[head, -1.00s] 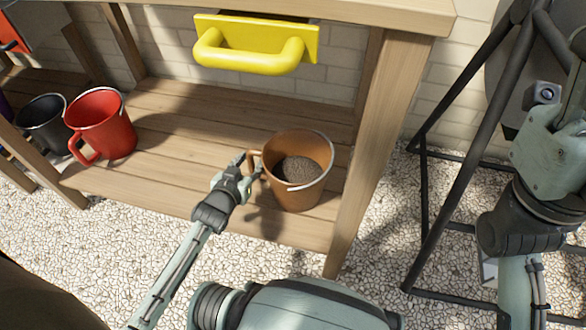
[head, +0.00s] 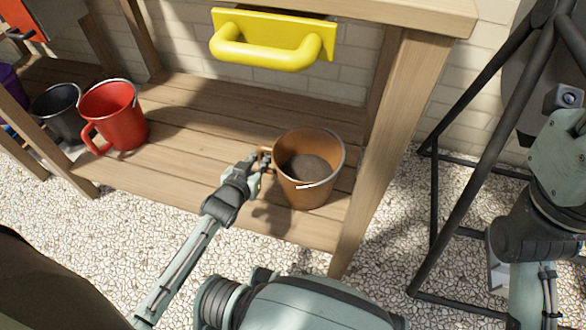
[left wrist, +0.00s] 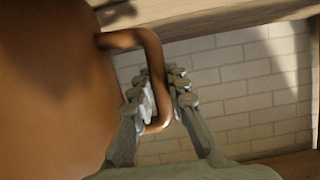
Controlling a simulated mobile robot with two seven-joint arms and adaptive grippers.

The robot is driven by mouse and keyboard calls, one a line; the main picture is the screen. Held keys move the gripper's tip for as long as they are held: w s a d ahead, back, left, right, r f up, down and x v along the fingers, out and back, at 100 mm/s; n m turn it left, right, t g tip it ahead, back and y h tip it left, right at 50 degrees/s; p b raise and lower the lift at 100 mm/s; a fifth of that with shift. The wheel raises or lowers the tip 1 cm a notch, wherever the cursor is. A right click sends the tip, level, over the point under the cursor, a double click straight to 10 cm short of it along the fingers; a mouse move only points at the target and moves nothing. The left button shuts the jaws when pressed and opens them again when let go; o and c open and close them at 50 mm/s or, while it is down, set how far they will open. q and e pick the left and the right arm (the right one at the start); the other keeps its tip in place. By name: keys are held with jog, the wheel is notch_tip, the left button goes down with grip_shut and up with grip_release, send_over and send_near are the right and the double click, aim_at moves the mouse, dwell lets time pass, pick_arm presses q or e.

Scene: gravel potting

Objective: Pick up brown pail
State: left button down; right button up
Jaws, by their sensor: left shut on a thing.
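The brown pail (head: 293,190) is at the right end of the wooden shelf, with dark grainy material inside and a thin wire bail at its rim. My left gripper (head: 262,168) is at its left side, shut on the pail's side handle. In the left wrist view the pail (left wrist: 50,95) fills the left, and its looped handle (left wrist: 155,65) passes between the fingers of my left gripper (left wrist: 165,100). The pail's underside is hidden, so I cannot tell whether it touches the shelf. My right gripper is not in view.
A red pail (head: 118,120) and a black pail (head: 60,115) stand to the left on the shelf (head: 190,150). A table leg (head: 380,140) is close to the brown pail's right. A yellow handle (head: 270,55) juts out above. A dark metal frame (head: 470,160) is at right.

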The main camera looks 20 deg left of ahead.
pick_arm(q)
jog(key=shift+w+r, duration=0.1)
jog(key=shift+r, duration=0.15)
